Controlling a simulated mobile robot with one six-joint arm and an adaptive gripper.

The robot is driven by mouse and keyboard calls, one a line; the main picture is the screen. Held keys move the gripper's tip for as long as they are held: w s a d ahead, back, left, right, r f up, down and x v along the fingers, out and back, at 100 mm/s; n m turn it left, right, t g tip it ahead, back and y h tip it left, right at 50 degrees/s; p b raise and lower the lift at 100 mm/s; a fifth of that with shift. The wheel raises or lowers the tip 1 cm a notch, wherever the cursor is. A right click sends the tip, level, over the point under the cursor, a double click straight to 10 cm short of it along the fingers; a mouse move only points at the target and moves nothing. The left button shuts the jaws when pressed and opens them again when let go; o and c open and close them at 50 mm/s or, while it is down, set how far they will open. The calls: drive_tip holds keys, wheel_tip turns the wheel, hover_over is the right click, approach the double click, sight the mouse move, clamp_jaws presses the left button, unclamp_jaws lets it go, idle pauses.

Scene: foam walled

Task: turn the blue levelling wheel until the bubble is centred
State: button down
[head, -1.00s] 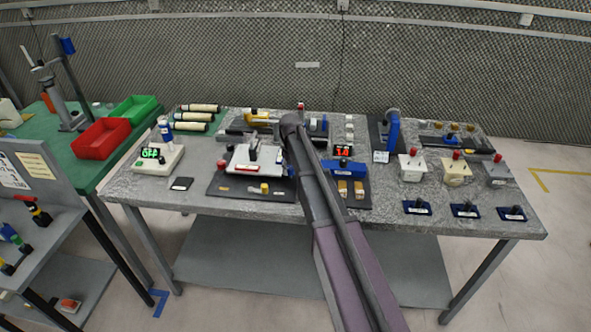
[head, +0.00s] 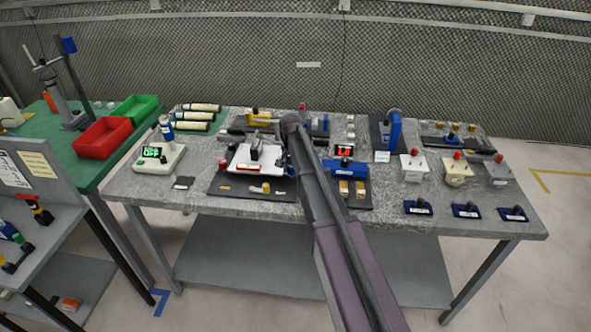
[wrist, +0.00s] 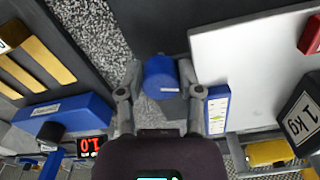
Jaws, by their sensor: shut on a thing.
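The blue levelling wheel (wrist: 161,78) is at the centre of the wrist view, between the two fingers of my gripper (wrist: 160,92), which is shut on it. A white plate (wrist: 238,62) lies just right of the wheel. A small blue block with a white marked scale (wrist: 217,110) sits beside the right finger. In the head view the white plate (head: 240,164) shows on a dark base, left of my arm. My arm hides the wheel and the gripper there. I cannot make out a bubble in either view.
A black 1 kg weight (wrist: 301,122) stands at the plate's right side in the wrist view. Left of the gripper are a blue block (wrist: 65,116), a red display reading 1.0 (wrist: 91,146) and brass bars (wrist: 35,64). Several switch boxes (head: 413,167) stand at the table's right.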

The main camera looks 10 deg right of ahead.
drive_tip(key=shift+w+d+m, duration=0.2)
drive_tip(key=shift+d+m, duration=0.05)
drive_tip(key=shift+m, duration=0.05)
idle(0.9)
drive_tip(key=shift+r+m, duration=0.1)
drive_tip(key=shift+m, duration=0.3)
idle(0.8)
drive_tip(key=shift+c, duration=1.3)
unclamp_jaws()
drive_tip(key=shift+w, duration=0.1)
drive_tip(key=shift+r+p, duration=0.15)
drive_tip(key=shift+p, duration=0.2)
